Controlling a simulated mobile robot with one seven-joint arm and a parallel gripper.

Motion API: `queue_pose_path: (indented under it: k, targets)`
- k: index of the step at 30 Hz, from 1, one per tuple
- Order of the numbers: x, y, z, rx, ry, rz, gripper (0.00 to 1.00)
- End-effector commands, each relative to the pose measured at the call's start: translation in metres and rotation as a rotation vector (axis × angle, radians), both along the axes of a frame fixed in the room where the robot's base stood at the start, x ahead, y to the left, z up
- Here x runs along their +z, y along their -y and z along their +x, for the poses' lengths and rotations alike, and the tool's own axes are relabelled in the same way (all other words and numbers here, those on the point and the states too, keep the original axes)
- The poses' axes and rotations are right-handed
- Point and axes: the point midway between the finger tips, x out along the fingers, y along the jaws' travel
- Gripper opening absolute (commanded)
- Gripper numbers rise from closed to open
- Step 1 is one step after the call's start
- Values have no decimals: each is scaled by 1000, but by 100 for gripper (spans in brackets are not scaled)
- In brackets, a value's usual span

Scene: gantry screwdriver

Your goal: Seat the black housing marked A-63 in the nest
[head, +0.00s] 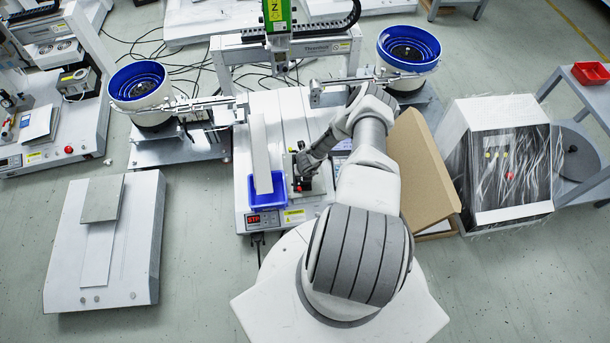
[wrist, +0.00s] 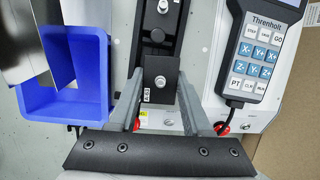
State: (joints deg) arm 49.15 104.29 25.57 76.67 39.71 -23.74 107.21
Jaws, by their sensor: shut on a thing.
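The black housing (wrist: 160,72), with a small white A-63 label on its lower left edge and a bolt head on its face, is between the two grey fingers of my gripper (wrist: 160,88) in the wrist view. The fingers are shut on its sides. Just above it in that view is a black fixture (wrist: 158,35) with a silver screw, which looks like the nest. The housing overlaps the fixture's near end; I cannot tell whether it is seated. In the head view my gripper (head: 304,164) is over the front of the gantry machine, and my arm hides part of the spot.
A blue bin (wrist: 91,88) is close left of my gripper. A teach pendant (wrist: 262,60) lies close right. Red knobs (wrist: 221,128) sit near the fingers. The gantry (head: 285,52) and bowl feeders (head: 140,90) stand behind; an open cardboard box (head: 425,175) is at right.

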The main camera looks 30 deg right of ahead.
Motion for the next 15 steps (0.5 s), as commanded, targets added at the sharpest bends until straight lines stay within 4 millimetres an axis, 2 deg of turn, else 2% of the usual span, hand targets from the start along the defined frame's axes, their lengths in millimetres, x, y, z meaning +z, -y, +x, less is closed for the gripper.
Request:
queue_pose_path:
  k: [15]
  targets:
    - [-3, 0, 0, 0, 0, 1, 0]
